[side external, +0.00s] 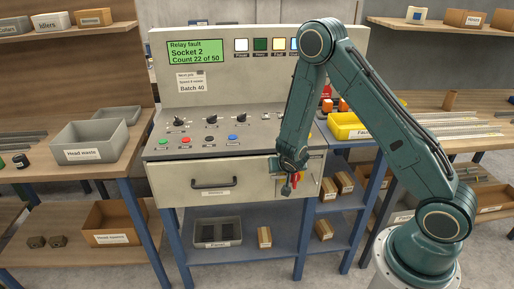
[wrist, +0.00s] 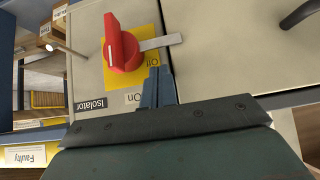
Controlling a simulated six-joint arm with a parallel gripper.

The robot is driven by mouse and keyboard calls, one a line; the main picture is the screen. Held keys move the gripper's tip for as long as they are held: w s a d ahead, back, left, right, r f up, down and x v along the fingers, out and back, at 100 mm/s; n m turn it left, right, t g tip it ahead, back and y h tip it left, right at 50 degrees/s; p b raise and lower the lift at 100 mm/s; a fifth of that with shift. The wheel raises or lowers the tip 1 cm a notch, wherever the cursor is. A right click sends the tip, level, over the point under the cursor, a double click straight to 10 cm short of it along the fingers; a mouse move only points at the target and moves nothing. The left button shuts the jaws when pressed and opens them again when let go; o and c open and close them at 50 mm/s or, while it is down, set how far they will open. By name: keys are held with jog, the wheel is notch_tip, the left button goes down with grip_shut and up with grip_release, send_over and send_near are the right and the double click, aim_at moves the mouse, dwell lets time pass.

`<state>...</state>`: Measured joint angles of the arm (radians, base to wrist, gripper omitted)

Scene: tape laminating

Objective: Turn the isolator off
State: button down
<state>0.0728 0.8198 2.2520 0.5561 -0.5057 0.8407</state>
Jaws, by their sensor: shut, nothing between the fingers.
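The isolator has a red rotary handle (wrist: 121,44) on a yellow plate (wrist: 152,20), in the wrist view. Its long grip runs roughly up and down the picture, and a grey flat bar (wrist: 160,42) sticks out to the right. In the side view my gripper (side external: 287,188) is at the cabinet front, partly hiding the red handle (side external: 296,178).
A drawer with a dark handle (side external: 214,183) is left of the isolator. The panel above carries knobs, buttons and a green screen (side external: 195,52) reading "Relay fault". A yellow tray (side external: 348,126) stands to the right. A grey "Head waste" bin (side external: 90,142) stands on the left bench.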

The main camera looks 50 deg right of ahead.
jog(key=shift+f, duration=0.95)
jog(key=shift+w+a+f+n+g+h, duration=0.15)
jog(key=shift+n+g+h, duration=0.15)
jog(key=shift+g+h, duration=0.15)
jog(key=shift+a+f+n+g+h, duration=0.1)
jog(key=shift+f+n+g+h, duration=0.05)
jog(key=shift+n+g+h, duration=0.25)
jog(key=shift+d+r, duration=0.1)
jog(key=shift+r, duration=0.7)
jog(key=shift+r, duration=0.15)
